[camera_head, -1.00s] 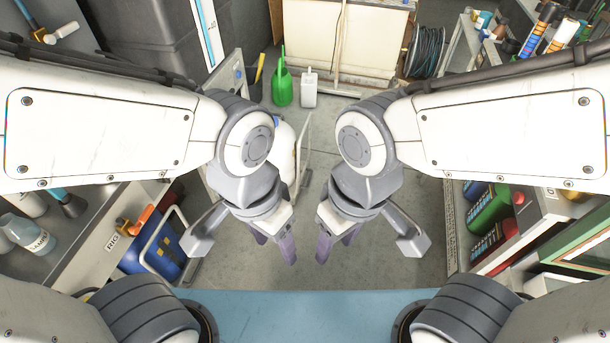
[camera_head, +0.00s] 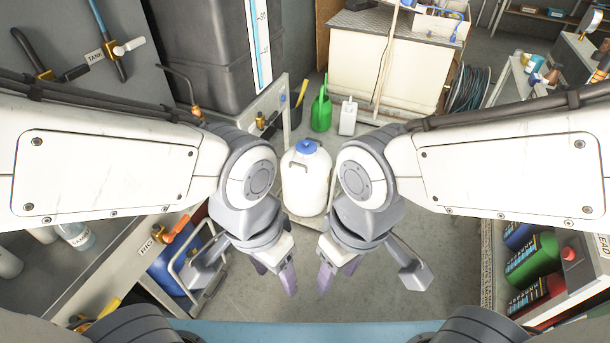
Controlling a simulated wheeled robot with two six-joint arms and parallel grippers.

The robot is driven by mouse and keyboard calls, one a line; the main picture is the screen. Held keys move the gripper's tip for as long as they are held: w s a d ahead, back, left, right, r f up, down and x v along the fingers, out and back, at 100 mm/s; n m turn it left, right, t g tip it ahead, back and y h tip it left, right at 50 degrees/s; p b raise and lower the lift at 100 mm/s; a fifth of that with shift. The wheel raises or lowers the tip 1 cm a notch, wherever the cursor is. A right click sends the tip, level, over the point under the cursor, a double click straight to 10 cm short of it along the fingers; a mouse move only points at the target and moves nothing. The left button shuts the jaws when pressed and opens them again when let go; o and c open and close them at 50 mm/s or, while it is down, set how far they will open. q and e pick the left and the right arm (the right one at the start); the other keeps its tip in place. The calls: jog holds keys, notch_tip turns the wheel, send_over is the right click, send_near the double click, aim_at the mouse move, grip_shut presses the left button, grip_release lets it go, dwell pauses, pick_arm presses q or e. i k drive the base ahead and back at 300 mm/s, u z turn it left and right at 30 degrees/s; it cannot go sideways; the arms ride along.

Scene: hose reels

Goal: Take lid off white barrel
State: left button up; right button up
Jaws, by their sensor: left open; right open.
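A white barrel (camera_head: 306,188) stands on the floor in the middle of the head view, beyond my grippers. Its round blue lid (camera_head: 305,147) sits on top of it. My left gripper (camera_head: 276,277) is open and empty, in front of the barrel and to its left. My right gripper (camera_head: 336,279) is open and empty, in front of the barrel and to its right. Neither gripper touches the barrel. My arms cover the floor on both sides of it.
A green watering can (camera_head: 321,110) and a white jug (camera_head: 348,118) stand behind the barrel. A white cabinet (camera_head: 385,75) is at the back. A workbench (camera_head: 75,262) lies on the left, and shelves with bottles (camera_head: 533,262) on the right.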

aim_at(304, 147)
jog(key=i, duration=2.5)
